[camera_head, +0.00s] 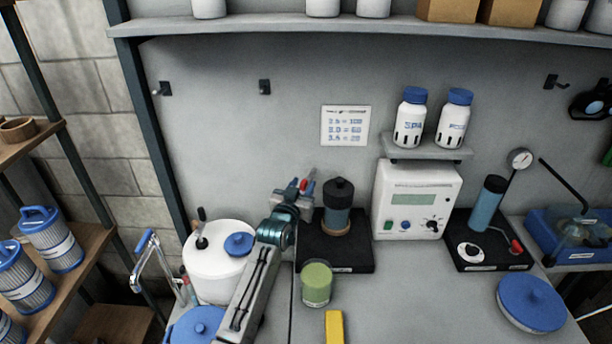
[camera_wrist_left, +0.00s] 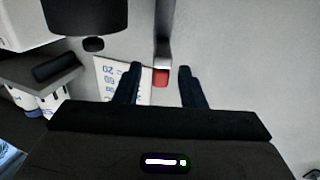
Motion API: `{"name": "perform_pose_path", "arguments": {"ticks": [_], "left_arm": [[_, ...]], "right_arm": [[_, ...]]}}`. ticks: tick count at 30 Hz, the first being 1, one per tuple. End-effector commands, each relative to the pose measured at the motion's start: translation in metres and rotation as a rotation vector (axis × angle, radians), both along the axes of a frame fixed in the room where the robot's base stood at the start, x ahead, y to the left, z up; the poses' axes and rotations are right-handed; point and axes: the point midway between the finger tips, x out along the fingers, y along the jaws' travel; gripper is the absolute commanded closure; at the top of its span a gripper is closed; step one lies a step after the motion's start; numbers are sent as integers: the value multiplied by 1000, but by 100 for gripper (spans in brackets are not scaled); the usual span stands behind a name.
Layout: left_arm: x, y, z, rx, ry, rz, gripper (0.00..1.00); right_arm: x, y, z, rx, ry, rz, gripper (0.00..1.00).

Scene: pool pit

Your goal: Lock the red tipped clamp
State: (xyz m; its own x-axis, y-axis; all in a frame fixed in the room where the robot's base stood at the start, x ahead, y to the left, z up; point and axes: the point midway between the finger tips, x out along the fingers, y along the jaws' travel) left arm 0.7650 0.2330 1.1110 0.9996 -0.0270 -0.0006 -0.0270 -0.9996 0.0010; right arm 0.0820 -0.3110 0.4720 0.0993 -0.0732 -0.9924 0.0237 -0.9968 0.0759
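The red tip (camera_wrist_left: 161,77) of the clamp's grey lever (camera_wrist_left: 162,50) shows in the left wrist view, in the gap between my fingers or just beyond it; contact is not clear. In the head view the red tip (camera_head: 310,187) shows beside my left gripper (camera_head: 297,187), left of a dark-capped cylinder (camera_head: 339,193) on a black base (camera_head: 352,263). The gripper hides much of the clamp there. In the left wrist view my left gripper (camera_wrist_left: 160,84) has its two fingers apart. My right gripper is in neither view.
A green jar (camera_head: 316,283) stands in front of the black base. A white tank (camera_head: 211,270) is at left, a white control box (camera_head: 417,198) at right. Another black stand (camera_head: 487,262) carries a blue cylinder and red-ended handle (camera_head: 516,246).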

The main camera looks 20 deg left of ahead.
Motion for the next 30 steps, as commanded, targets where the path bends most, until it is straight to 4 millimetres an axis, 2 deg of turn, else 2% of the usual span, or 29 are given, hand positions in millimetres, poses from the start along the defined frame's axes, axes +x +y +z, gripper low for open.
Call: {"name": "perform_pose_path", "arguments": {"ticks": [3,9,20,25,26,30], "left_arm": [[17,-1,2,1,1,0,64],[32,-1,1,1,0,0,64],[35,-1,-1,1,0,0,64],[35,-1,-1,1,1,0,97],[35,-1,-1,1,1,0,100],[35,-1,-1,1,1,0,100]], "right_arm": [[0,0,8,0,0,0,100],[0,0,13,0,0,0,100],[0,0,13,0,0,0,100],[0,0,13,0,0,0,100],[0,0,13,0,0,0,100],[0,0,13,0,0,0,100]]}}
